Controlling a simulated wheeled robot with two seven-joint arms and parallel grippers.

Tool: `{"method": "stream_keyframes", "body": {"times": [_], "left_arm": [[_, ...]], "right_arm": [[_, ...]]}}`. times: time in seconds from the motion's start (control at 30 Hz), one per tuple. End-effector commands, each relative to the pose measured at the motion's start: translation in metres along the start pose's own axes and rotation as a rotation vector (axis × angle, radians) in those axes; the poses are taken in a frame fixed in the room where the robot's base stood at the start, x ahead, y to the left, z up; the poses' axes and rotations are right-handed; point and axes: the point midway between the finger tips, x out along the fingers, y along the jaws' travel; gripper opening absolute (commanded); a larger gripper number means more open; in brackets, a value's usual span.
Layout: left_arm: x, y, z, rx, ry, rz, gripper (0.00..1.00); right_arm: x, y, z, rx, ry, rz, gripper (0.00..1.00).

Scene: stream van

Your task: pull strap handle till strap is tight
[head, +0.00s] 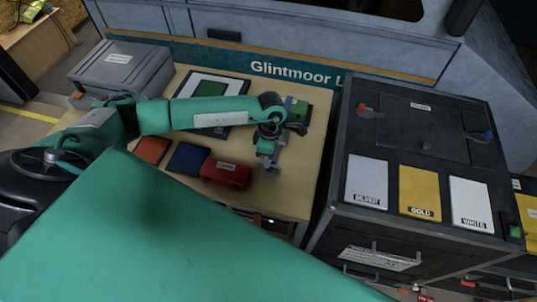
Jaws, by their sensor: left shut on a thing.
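My left arm reaches in from the left over the wooden bench. Its gripper (268,167) points down above the bench, just right of a red labelled case (226,173). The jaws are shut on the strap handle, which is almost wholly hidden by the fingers. The strap itself cannot be made out, so I cannot tell whether it is slack or tight. My right gripper is not in view.
A grey case (120,70) stands at the bench's back left. Blue (188,158) and orange (152,150) flat items lie left of the red case. A black cabinet (345,130) with silver, gold and white panels stands right. The bench (290,190) is bare near its front right.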

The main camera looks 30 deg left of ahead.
Motion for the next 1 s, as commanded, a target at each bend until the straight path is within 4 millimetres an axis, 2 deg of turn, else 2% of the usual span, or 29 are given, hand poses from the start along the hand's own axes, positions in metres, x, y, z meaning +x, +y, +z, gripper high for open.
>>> {"method": "stream_keyframes", "body": {"times": [0.03, 0.13, 0.43, 0.57, 0.67, 1.0], "left_arm": [[0.0, -0.001, 0.0, 0.001, 0.0, -0.001, 0.1], [0.0, 0.0, 0.0, 0.001, 0.0, -0.001, 0.3], [-0.001, 0.0, 0.0, 0.001, 0.0, 0.0, 0.31], [-0.011, 0.001, 0.0, 0.001, -0.001, 0.003, 0.31], [-0.026, 0.002, 0.001, 0.001, -0.002, 0.004, 0.31], [-0.103, 0.001, 0.001, 0.002, -0.002, 0.004, 0.31]], "right_arm": [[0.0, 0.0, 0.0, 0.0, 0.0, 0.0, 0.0], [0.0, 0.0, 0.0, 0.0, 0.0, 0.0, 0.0], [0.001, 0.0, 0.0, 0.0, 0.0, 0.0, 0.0], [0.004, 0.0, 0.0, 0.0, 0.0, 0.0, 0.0], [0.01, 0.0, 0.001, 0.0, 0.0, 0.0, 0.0], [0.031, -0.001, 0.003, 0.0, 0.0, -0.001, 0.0]]}}
